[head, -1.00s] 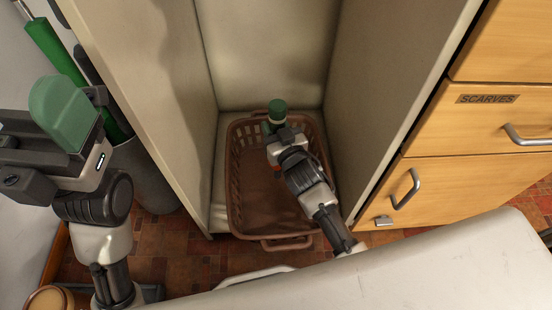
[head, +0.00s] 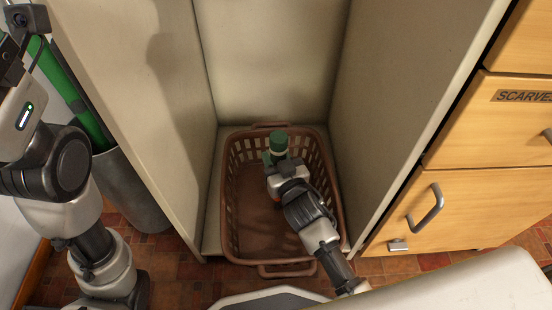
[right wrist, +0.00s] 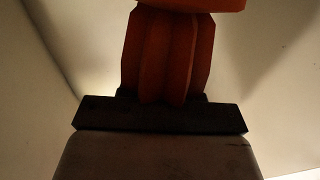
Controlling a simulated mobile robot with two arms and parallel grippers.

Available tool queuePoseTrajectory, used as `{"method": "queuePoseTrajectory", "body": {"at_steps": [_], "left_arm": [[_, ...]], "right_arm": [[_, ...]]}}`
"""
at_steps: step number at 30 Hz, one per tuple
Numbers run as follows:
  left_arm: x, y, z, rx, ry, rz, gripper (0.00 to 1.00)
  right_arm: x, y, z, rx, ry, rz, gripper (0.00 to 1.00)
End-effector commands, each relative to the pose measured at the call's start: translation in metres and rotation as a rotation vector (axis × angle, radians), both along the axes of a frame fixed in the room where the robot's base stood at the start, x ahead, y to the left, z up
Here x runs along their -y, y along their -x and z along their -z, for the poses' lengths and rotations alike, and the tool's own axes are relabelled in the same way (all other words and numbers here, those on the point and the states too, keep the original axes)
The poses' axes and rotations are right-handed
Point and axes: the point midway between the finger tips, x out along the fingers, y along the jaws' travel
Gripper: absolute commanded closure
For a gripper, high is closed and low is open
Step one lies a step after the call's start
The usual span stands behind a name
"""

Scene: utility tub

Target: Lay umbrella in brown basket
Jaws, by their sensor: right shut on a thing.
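The brown basket (head: 230,190) stands on the floor of the tall cream compartment, with slotted walls and a handle at front and back. My right gripper (head: 278,162) reaches down inside it near the back. It is shut on an orange-red pleated thing, seen close in the right wrist view (right wrist: 165,55), which looks like the folded umbrella. In the head view a green cap with a pale band (head: 278,143) shows beyond the gripper; whether it belongs to the held thing I cannot tell. My left arm is at the far left, its fingers outside the picture.
A grey bin (head: 130,190) left of the compartment holds a long green object (head: 75,105). Compartment walls rise close on both sides of the basket. Wooden drawers (head: 490,140), one labelled as scarves, stand at right. The basket's left and front floor looks empty.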

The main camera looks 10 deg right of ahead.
Motion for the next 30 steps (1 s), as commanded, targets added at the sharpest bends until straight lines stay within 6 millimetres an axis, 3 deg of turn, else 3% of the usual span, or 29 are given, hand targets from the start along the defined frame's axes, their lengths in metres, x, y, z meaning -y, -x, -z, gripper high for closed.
{"method": "queuePoseTrajectory", "body": {"at_steps": [7,8,13,23,30], "left_arm": [[0.000,0.001,0.000,0.003,0.000,0.000,0.00],[0.000,0.001,0.000,0.005,0.000,-0.001,0.00],[0.000,0.001,-0.001,0.006,0.000,0.000,0.00],[0.000,0.002,-0.005,0.009,0.000,0.001,0.00],[-0.001,-0.016,0.002,-0.066,0.004,0.003,0.00]], "right_arm": [[0.000,0.000,0.002,0.002,-0.001,0.000,1.00],[0.000,0.000,0.003,0.000,-0.001,0.000,0.64],[0.000,0.000,0.003,0.000,0.000,0.000,0.40],[0.000,0.001,-0.002,-0.001,0.000,0.000,0.40],[0.007,0.039,-0.003,-0.007,-0.003,0.001,0.40]]}}
